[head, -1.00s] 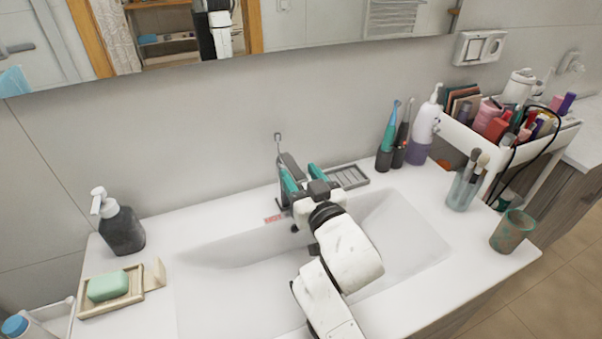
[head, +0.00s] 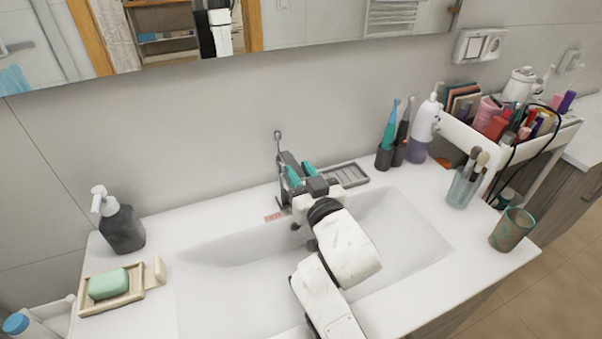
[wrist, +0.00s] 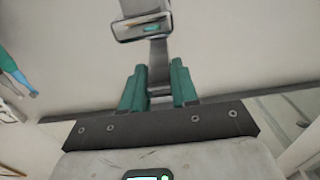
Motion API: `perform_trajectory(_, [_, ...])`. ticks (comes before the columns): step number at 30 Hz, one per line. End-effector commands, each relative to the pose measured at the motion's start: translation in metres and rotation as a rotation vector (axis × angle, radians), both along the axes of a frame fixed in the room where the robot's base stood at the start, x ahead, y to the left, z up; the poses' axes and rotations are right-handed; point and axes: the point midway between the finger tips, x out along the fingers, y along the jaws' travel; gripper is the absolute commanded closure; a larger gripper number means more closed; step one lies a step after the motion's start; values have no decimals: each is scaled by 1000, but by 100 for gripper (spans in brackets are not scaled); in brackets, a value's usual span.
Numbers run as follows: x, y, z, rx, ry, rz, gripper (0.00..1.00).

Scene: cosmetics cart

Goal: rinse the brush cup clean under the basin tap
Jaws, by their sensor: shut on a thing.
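A stained, brownish cup with a teal tint (head: 511,229) stands upright and looks empty on the counter's right front corner. A clear cup (head: 461,190) holding several brushes stands behind it to the left. The tap (head: 279,150) rises at the back of the basin (head: 215,285). My gripper (head: 299,170) reaches over the basin to the tap. In the wrist view its teal fingers (wrist: 158,88) are shut on the tap's grey stem (wrist: 158,54). The tap's lower part is partly hidden by my gripper. Neither cup is in the wrist view.
A dark soap bottle (head: 122,230) and a green soap bar (head: 108,283) in a wooden dish are at the left. Electric toothbrushes (head: 388,140) and a lotion bottle (head: 423,130) stand behind right, near a full white cart (head: 460,133). The basin is clear.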

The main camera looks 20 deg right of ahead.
Motion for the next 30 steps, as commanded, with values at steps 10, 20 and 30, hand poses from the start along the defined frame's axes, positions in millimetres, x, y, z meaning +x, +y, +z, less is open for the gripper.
perform_trajectory(10, [0, 0, 2, 0, 5, 0, 100])
perform_trajectory(20, [2, -1, 17, 0, 102, -2, 100])
perform_trajectory(30, [4, -1, 17, 0, 174, -3, 100])
